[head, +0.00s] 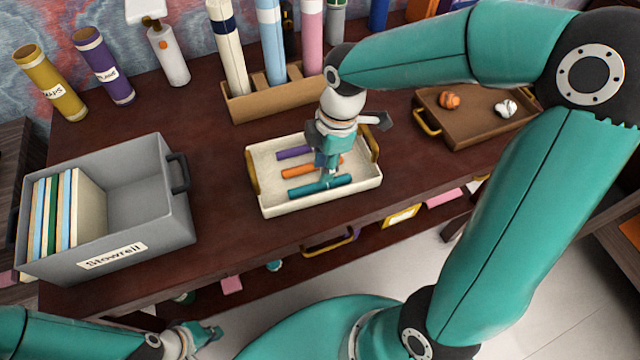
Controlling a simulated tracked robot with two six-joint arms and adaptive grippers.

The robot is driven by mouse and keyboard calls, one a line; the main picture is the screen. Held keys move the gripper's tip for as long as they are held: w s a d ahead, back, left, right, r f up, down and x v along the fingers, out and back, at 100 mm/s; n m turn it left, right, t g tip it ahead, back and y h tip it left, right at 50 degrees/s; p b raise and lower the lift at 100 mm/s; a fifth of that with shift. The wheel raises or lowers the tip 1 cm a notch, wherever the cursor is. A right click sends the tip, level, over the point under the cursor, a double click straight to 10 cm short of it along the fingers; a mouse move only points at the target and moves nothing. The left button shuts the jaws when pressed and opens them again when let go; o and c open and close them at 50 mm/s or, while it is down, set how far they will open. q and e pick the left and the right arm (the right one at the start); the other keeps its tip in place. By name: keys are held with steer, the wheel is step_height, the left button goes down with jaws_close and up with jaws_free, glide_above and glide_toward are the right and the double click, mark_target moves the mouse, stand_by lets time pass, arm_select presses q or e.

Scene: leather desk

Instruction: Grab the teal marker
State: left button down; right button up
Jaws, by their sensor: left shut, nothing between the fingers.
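The teal marker (304,190) lies in the front of a cream tray (266,206) with gold handles, in the middle of the desk. An orange marker (297,171) and a purple marker (292,153) lie behind it in the same tray. My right gripper (328,173) points down into the tray, its fingertips at the right half of the teal marker. The fingers overlap there, so whether they hold it cannot be made out. My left gripper (208,335) is shut and empty, low at the front, away from the tray.
A grey bin (150,215) with upright folders stands left. A cardboard holder (262,105) with tall rolls stands behind the tray. A brown tray (470,125) with small crumpled balls is at the back right. Bare desk lies between bin and cream tray.

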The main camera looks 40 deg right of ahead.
mark_target(320, 186)
steer(key=shift+w+a+f, duration=0.1)
steer(key=shift+a+f, duration=0.05)
steer(key=shift+f, duration=1.3)
steer(key=shift+w+a+f, duration=0.1)
steer(key=shift+a+f, duration=0.05)
steer(key=shift+f, duration=1.3)
steer(key=shift+c, duration=0.4)
jaws_close()
